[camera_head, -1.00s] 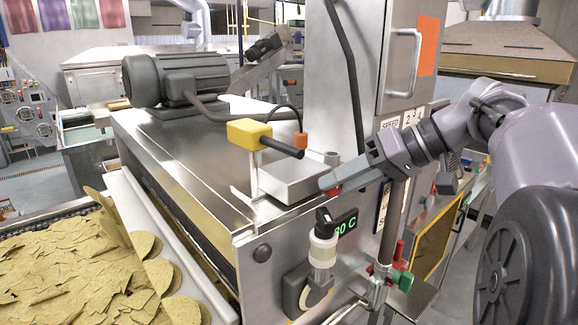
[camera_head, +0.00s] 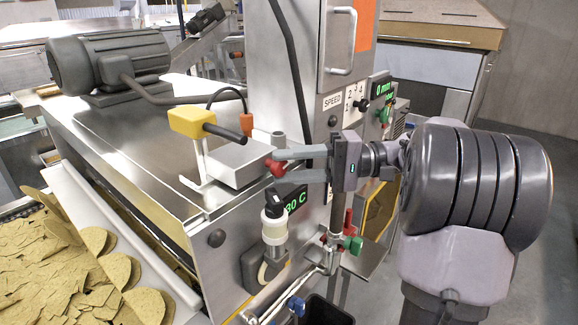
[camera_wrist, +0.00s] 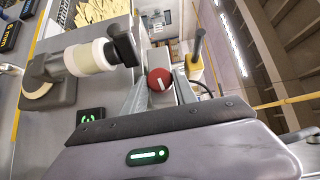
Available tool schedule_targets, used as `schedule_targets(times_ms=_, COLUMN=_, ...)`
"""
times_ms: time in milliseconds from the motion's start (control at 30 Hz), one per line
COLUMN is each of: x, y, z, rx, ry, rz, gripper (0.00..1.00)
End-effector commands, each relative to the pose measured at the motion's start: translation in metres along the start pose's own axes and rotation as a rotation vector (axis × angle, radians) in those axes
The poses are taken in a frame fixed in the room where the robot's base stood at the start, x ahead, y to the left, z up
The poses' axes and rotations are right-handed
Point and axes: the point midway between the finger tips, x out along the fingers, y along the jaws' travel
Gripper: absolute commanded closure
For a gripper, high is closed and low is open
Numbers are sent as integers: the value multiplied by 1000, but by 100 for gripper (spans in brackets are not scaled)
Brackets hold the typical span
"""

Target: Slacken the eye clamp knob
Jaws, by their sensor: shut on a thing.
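The eye is a yellow block (camera_head: 192,121) with a black barrel, on a pale bracket above the steel housing. It shows in the wrist view (camera_wrist: 194,67) to the right of my fingers. A round red knob (camera_head: 274,168) sits at the housing's edge below the eye; in the wrist view the red knob (camera_wrist: 160,79) has a white line on its face. My gripper (camera_head: 280,163) reaches in from the right, its two grey fingers one above the other in the head view. The fingertips are shut on the red knob's sides, partly hiding it in the head view.
A white-and-black bottle-like fitting (camera_head: 273,225) and a green temperature display (camera_head: 296,202) sit just below the fingers. A post with red and green handles (camera_head: 352,243) stands below my arm. A tall steel cabinet (camera_head: 300,60) rises behind. Chips (camera_head: 70,270) lie at lower left.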

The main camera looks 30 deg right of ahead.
Motion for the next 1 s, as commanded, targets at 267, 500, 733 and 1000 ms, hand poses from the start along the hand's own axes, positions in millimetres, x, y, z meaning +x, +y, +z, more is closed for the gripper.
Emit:
schedule_targets(times_ms=267, x=0, y=7, z=0, rx=153, ry=0, rz=-154, gripper=100)
schedule_targets(times_ms=500, x=1, y=8, z=1, rx=243, ry=-1, rz=-243, gripper=100)
schedule_targets(times_ms=733, x=1, y=6, z=1, rx=286, ry=-1, rz=-286, gripper=100)
schedule_targets(times_ms=1000, x=1, y=5, z=1, rx=298, ry=-1, rz=-298, gripper=100)
